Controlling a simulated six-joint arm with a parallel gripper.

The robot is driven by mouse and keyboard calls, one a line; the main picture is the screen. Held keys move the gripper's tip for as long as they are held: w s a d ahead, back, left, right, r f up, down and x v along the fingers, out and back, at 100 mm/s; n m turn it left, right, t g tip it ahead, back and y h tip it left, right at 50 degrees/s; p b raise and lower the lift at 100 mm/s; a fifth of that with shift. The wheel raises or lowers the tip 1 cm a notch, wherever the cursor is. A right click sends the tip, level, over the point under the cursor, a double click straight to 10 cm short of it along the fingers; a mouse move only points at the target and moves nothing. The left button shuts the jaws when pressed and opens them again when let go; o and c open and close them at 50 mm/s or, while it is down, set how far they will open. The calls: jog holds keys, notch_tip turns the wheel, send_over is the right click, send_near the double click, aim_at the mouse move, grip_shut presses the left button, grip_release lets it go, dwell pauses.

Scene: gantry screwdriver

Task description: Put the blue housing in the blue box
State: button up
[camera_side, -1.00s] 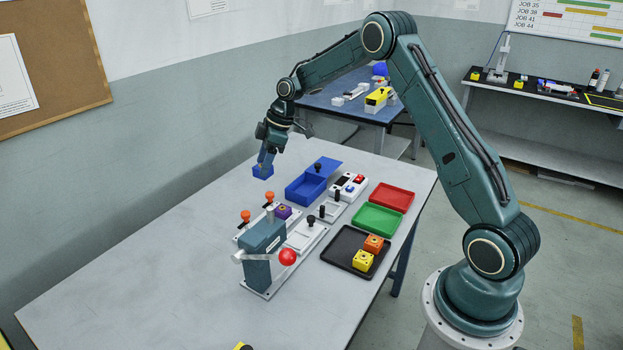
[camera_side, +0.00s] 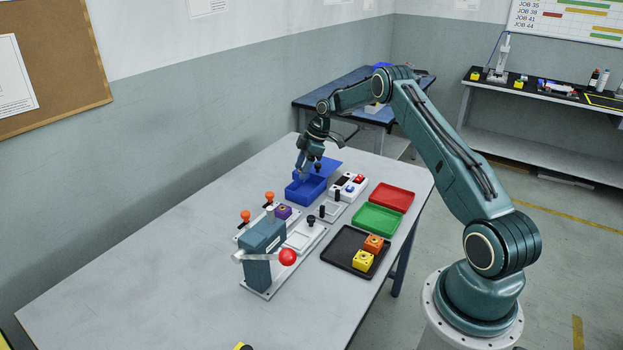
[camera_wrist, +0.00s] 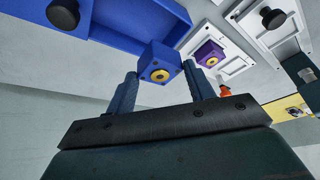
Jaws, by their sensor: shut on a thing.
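My gripper (camera_side: 303,173) is over the left part of the open blue box (camera_side: 305,194), fingers pointing down. In the wrist view my gripper (camera_wrist: 163,78) is shut on the blue housing (camera_wrist: 159,60), a small blue cube with a yellow ring in its face. The blue box shows behind it in the wrist view (camera_wrist: 135,33). In the side view the housing cannot be told apart from the box, so its height there is unclear. The blue lid (camera_side: 328,164) with a black knob is open at the back of the box.
A white button panel (camera_side: 349,186), red tray (camera_side: 384,197), green tray (camera_side: 379,219) and black tray (camera_side: 344,257) lie to the right. The table's left side is clear.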

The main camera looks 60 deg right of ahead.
jog(key=shift+f, duration=0.1)
jog(key=shift+f, duration=2.8)
